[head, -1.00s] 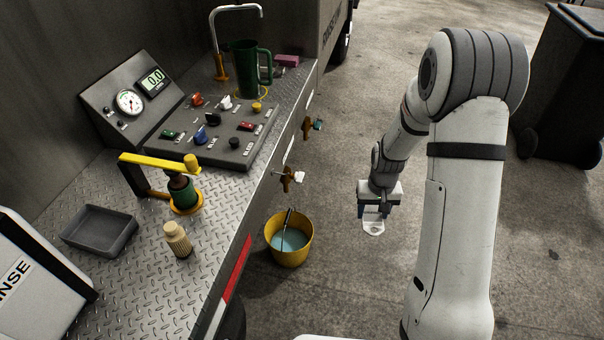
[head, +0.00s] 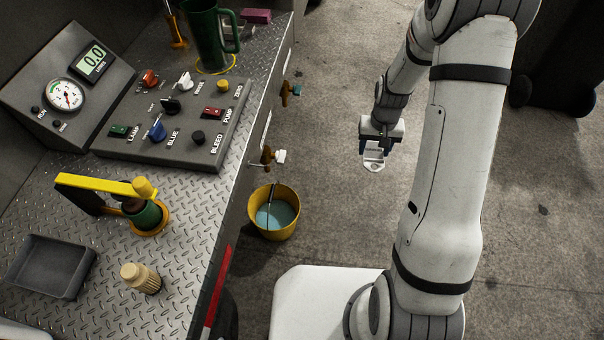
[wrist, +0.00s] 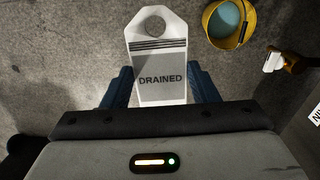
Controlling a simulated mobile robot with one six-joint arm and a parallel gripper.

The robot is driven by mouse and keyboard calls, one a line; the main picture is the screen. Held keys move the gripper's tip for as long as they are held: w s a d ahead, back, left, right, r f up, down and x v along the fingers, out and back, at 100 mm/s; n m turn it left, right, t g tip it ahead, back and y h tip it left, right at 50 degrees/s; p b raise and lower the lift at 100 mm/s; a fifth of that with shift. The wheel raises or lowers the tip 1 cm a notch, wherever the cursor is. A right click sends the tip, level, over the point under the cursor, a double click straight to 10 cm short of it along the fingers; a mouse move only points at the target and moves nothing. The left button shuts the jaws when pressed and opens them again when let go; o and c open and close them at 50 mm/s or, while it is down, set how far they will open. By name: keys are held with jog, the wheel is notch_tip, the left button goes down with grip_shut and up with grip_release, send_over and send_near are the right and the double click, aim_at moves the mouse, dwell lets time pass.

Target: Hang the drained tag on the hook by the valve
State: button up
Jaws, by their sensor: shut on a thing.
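My gripper (head: 376,146) is shut on the drained tag (head: 374,162), a white tag with a round hole at its far end. In the wrist view the tag (wrist: 159,55) reads "DRAINED" and sits between the two blue fingers of my gripper (wrist: 160,87). It is held in the air, right of the loader's side and apart from it. A brown valve with a white part (head: 271,157) sticks out of the loader's side; it also shows in the wrist view (wrist: 285,61). I cannot make out the hook clearly.
A yellow bucket of bluish liquid (head: 273,212) stands on the floor below the nearer valve.

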jog(key=shift+a, duration=0.1)
jog(key=s+a+f+m+g+y+b, duration=0.55)
jog(key=s+a+f+m+b, duration=0.25)
jog(key=s+a+b, duration=0.3)
jog(key=shift+w+a+r+m+t+y+b, duration=0.15)
jog(key=shift+w+a+m+t+y+b, duration=0.75)
jog(key=shift+a+m+y+b, duration=1.6)
jog(key=shift+w+a+r+m+t+y+b, duration=0.25)
jog(key=shift+a+m+t+y+b, duration=1.1)
jog(key=shift+a, duration=2.2)
jog(key=shift+w+a+r+m+t+y+b, duration=0.1)
jog(key=shift+w+a+m+t+y+b, duration=0.55)
jog(key=shift+a+m+t+y+b, duration=1.5)
jog(key=shift+a+n+g+y+p, duration=0.45)
jog(key=shift+a+n+g+p, duration=0.15)
jog(key=shift+a+g+p, duration=0.25)
